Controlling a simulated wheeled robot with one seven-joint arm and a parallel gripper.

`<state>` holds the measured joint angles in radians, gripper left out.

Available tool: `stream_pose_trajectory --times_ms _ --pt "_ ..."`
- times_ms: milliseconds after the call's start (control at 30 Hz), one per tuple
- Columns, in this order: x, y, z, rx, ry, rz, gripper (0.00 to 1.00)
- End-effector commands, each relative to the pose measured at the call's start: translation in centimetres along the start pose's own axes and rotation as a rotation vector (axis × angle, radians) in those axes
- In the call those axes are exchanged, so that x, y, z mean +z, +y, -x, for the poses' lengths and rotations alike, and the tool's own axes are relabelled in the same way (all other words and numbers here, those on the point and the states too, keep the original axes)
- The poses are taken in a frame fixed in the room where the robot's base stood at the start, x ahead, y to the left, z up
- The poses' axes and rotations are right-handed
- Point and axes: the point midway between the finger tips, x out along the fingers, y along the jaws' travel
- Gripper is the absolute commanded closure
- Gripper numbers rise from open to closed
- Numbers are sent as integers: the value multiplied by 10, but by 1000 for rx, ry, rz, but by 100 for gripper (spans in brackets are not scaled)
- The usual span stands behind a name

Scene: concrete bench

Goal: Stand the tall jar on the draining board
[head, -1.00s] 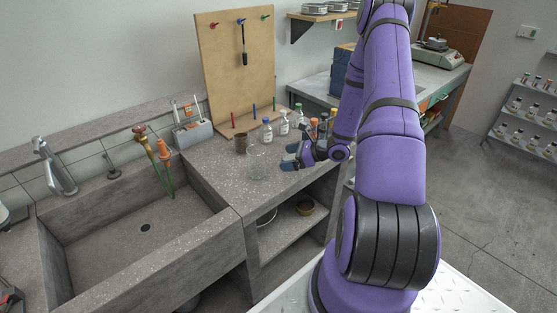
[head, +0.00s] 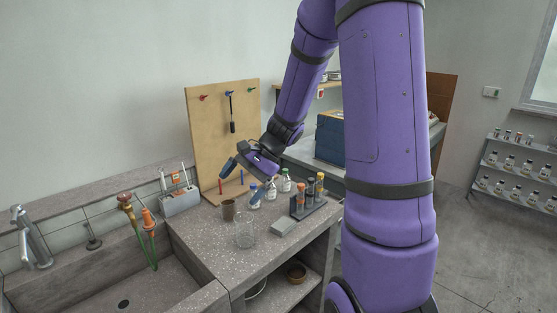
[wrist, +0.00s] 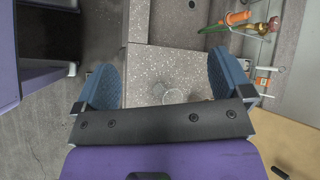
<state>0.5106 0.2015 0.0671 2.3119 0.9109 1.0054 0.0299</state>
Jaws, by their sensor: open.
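A clear glass vessel (head: 245,235), the likeliest tall jar, stands upright on the speckled concrete top (head: 203,255) right of the sink. Its round rim also shows in the wrist view (wrist: 173,96), between my fingers and just beyond the gripper's black crossbar. My gripper (head: 244,178) is raised above the bench in front of the pegboard, with its blue-padded fingers apart and empty. In the wrist view my gripper (wrist: 165,82) points down at the bench top. I cannot pick out a separate draining board; the speckled top beside the sink may be it.
A brown cup (head: 228,210) stands close behind the glass. Several small bottles (head: 270,190) and a rack of vials (head: 308,198) stand behind and right. A grey block (head: 285,228) lies right of the glass.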

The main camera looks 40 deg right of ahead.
Motion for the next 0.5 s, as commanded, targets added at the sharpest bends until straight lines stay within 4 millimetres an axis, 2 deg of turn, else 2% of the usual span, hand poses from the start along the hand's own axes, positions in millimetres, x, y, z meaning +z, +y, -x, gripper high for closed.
stream_pose_trajectory --times_ms 33,200,500 --pt "20 -2 5 34 23 74 3" --pt "72 4 22 148 99 297 3" --pt "149 28 53 318 262 679 3"
